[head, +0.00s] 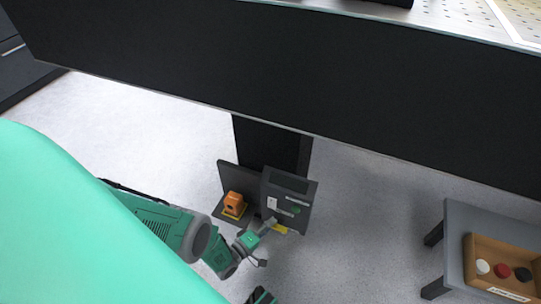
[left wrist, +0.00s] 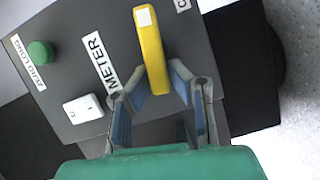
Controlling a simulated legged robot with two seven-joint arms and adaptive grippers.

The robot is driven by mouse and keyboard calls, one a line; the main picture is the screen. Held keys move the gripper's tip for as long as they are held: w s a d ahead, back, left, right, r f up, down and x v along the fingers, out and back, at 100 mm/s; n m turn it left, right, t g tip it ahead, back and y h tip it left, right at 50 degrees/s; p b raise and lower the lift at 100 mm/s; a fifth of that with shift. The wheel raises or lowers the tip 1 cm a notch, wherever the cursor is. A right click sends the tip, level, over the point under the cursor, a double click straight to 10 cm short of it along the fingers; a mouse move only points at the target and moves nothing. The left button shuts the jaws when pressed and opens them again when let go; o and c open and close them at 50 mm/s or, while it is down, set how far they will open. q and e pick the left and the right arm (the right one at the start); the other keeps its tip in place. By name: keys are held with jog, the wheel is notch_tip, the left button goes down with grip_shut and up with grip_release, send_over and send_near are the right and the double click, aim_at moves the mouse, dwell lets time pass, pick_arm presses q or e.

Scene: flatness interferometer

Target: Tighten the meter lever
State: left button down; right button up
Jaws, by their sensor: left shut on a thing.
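The meter panel (head: 289,199) is a dark grey box under the big black bench, and its face fills much of the left wrist view (left wrist: 75,75). A yellow lever (left wrist: 150,48) with a pale end stands out beside the METER label (left wrist: 98,61). In the head view, a bit of the lever (head: 281,229) shows at the panel's lower edge. My left gripper (head: 267,227) is at that edge. In the left wrist view, its fingers (left wrist: 152,84) are on both sides of the lever's lower part, shut on it. My right gripper is not recognisable in either view.
The panel also bears a green button (left wrist: 40,52) and a white switch (left wrist: 83,108). An orange block (head: 233,202) sits left of it. The black bench (head: 300,75) hangs over the area. A grey side table (head: 457,225) with a wooden tray (head: 471,255) stands at right.

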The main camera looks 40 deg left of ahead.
pick_arm(q)
jog(key=shift+s+f, duration=0.1)
jog(key=shift+f, duration=0.05)
jog(key=c, duration=1.5)
grip_release()
jog(key=shift+c, duration=0.2)
jog(key=s+a, duration=0.1)
jog(key=s, duration=1)
jog(key=shift+s+a+r, duration=0.4)
jog(key=shift+r, duration=0.1)
